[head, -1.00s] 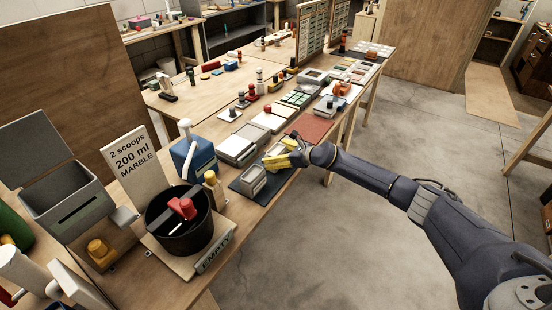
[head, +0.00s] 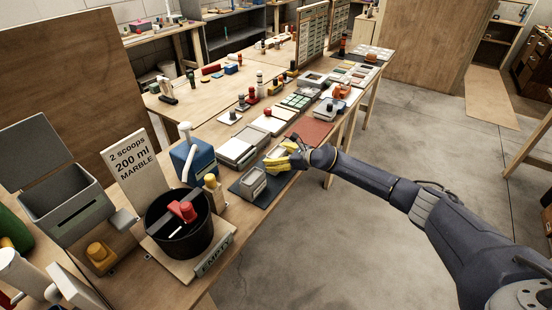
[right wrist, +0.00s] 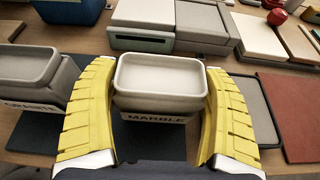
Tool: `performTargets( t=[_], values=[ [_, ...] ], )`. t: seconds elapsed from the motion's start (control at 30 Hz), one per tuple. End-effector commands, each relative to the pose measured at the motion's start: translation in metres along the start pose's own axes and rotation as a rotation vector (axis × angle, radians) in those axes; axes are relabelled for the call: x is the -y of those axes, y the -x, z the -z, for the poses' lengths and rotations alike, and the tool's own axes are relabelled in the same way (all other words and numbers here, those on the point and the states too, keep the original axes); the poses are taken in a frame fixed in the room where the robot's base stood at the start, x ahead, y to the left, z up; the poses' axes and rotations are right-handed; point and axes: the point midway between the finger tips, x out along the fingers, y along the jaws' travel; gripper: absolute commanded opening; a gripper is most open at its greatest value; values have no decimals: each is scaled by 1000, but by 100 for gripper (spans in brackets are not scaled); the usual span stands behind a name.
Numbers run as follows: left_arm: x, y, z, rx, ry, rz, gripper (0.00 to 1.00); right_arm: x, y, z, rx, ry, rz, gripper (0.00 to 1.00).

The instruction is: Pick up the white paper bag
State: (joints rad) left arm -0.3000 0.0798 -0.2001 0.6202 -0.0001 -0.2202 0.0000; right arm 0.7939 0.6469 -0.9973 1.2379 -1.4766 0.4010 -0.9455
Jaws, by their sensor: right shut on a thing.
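I cannot make out a white paper bag in either view. My right gripper (head: 284,158) is over the front edge of the long workbench. In the right wrist view, its yellow fingers (right wrist: 159,82) stand on both sides of a pale rectangular tub (right wrist: 158,103) labelled MARBLE and are shut on it. Its inside looks pale and plain. In the head view this tub is mostly hidden by the fingers. A similar grey tub (head: 252,183) stands just left of it on a dark mat, and it also shows in the right wrist view (right wrist: 36,80). My left gripper is not in view.
A black bucket (head: 165,240) with a red-handled part stands at the front left, by a "2 scoops 200 ml MARBLE" sign (head: 128,163). A blue box (head: 190,160), grey boxes (head: 238,150) and a red-brown mat (head: 312,132) are close by. The floor at right is open.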

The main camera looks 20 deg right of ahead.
Motion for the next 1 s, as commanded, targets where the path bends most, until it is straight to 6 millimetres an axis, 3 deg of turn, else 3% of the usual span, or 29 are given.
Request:
performTargets(
  t=[0.27,0.7,1.0],
  values=[
    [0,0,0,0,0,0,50,1,11,-27,4,4,1,41],
    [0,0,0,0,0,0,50,0,48,-118,6,4,0,41],
    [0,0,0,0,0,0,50,0,68,-164,5,1,1,41]
  ],
)
